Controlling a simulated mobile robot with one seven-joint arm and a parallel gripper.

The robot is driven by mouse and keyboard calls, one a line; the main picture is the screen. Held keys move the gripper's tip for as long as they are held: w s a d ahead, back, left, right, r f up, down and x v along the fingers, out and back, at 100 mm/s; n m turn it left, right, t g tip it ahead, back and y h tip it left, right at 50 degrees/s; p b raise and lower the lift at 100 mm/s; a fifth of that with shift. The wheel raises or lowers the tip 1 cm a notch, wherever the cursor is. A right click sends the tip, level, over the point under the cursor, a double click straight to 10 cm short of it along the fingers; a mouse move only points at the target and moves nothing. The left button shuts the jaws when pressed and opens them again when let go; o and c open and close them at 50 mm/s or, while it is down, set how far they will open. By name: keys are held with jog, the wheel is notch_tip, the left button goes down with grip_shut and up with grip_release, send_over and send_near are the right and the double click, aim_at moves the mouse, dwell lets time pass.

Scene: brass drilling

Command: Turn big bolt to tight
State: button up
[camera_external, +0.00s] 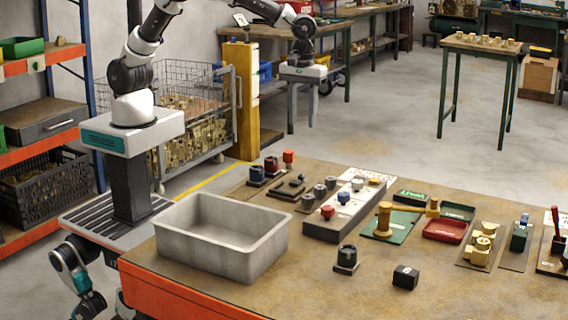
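My gripper (301,124) hangs from the raised arm above the back of the workbench (430,305). Its two fingers point down and stand apart with nothing between them. It is well clear of everything on the bench. I cannot tell for sure which item is the big bolt. Any loose or tight markings are too small to read.
A grey bin (185,238) takes up the bench's left side. A black cube (405,277) sits near the front. A brass piece (384,218) on a green plate, a red tray (445,231) and brass fittings (480,243) stand to the right. The front right of the bench is bare.

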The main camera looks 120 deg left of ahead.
aim_at(302, 177)
notch_tip(302, 177, down, 17)
jog(key=shift+r+b, duration=0.2)
jog(key=shift+b, duration=0.15)
grip_shut()
